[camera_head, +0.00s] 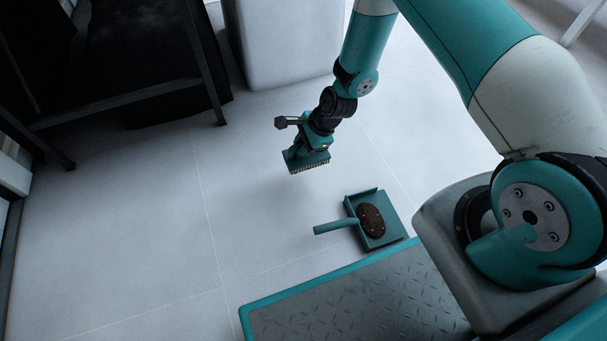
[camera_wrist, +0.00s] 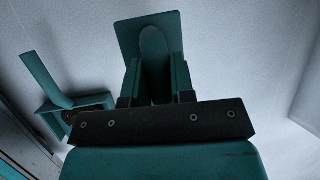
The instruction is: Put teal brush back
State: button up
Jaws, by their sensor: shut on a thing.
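The teal brush (camera_head: 308,161) hangs above the floor with its pale bristles down in the head view. My gripper (camera_head: 301,149) is shut on it. In the wrist view the brush (camera_wrist: 152,62) shows between the two fingers of my gripper (camera_wrist: 157,85), with its wide end beyond them. A teal dustpan (camera_head: 381,239) lies on the floor to the right of and nearer than the brush, its handle pointing left. A brown clump of dirt (camera_head: 371,220) lies in the pan. The dustpan also shows at the left of the wrist view (camera_wrist: 97,103), partly hidden.
A dark-framed table or rack (camera_head: 115,103) with black cloth stands at the upper left. A large pale planter (camera_head: 285,45) stands at the back. The tiled floor left of the brush is clear.

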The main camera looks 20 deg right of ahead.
notch_tip(320, 180, down, 10)
jog(key=b, duration=0.5)
jog(key=shift+f, duration=0.15)
jog(key=shift+f, duration=0.1)
jog(key=o, duration=0.8)
